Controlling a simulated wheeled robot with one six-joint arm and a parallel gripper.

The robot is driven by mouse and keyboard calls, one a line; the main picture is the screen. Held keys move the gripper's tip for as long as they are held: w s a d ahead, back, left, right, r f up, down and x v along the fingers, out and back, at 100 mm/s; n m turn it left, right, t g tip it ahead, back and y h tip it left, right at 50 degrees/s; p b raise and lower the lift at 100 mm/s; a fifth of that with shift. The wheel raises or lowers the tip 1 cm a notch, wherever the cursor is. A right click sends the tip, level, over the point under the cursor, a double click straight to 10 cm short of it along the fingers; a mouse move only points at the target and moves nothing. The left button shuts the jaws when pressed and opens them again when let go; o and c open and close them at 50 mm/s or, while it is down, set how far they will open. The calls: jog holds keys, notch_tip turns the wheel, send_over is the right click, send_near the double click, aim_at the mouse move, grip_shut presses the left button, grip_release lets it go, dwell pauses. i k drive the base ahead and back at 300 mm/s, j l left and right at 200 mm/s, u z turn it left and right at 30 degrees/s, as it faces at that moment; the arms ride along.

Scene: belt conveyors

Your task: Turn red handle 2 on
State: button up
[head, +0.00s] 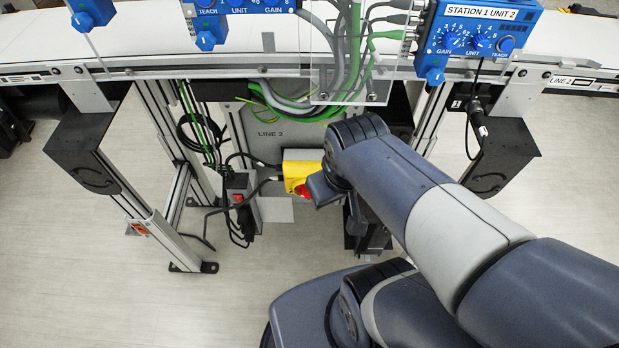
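My gripper's fingers are hidden behind my own wrist.
A conveyor belt (150,35) crosses the top, with blue control units above it, one marked STATION 1 UNIT 2 (478,32). Cables (300,105) hang around the LINE 2 panel (285,132). A power strip with a red switch (239,199) stands left of the box. Metal legs flank it.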

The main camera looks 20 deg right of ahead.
aim_at(300, 188)
jog(key=l+u, duration=0.2)
jog(key=u, duration=0.15)
jog(key=k+l+u, duration=0.1)
jog(key=u, duration=0.3)
jog(key=k+l+u, duration=0.1)
jog(key=l+u, duration=0.25)
